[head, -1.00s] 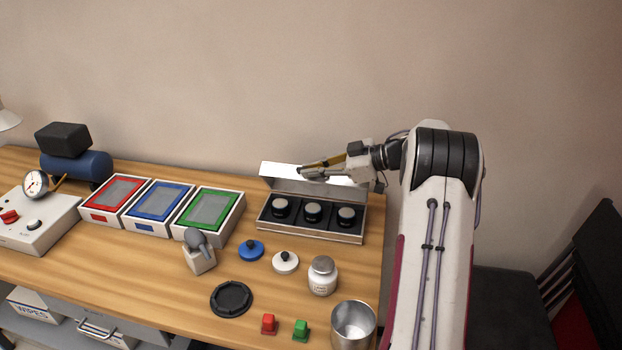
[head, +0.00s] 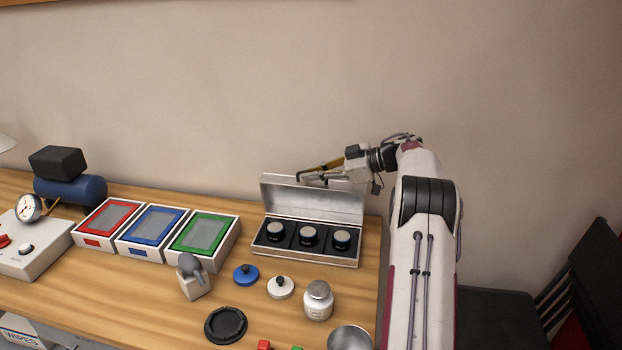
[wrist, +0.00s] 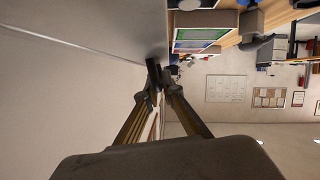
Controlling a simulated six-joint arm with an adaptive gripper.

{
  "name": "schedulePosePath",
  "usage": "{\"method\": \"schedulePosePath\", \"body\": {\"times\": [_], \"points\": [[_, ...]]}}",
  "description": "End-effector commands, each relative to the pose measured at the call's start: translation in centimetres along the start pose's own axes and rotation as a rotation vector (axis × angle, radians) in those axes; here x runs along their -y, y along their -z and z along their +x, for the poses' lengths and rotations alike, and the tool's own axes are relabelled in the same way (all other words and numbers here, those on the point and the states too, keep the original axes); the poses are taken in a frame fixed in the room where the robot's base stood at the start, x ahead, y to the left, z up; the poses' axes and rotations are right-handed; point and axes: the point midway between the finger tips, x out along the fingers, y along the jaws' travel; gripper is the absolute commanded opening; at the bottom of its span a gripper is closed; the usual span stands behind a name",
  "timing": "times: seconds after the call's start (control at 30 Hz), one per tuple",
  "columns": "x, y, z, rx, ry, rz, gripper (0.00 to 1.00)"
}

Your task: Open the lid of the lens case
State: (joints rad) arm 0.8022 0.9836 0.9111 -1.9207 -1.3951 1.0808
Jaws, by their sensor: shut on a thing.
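The lens case (head: 306,254) stands at the back right of the table. Its lid (head: 330,204) is raised and stands steeply up along the back edge. Three dark lenses with pale tops sit in the case: left lens (head: 275,231), middle lens (head: 308,235) and right lens (head: 342,238). My gripper (head: 299,176) is at the lid's top edge, left of its middle, shut on the lid. In the wrist view my fingers (wrist: 158,85) are close together, with a pale surface beside them; the pinched edge itself is mostly hidden.
Red (head: 107,218), blue (head: 153,226) and green (head: 203,234) framed trays stand left of the case. A blue knob (head: 246,274), a white knob (head: 280,287), a jar (head: 318,300) and a black ring (head: 226,325) lie in front. The wall is close behind.

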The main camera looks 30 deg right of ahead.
Motion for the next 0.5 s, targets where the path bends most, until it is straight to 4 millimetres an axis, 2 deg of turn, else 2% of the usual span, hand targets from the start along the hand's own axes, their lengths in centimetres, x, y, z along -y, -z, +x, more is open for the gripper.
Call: {"method": "schedulePosePath", "body": {"times": [0.5], "points": [[-1.6,-0.2,0.1,0.000,-0.001,-0.001,0.00]]}}
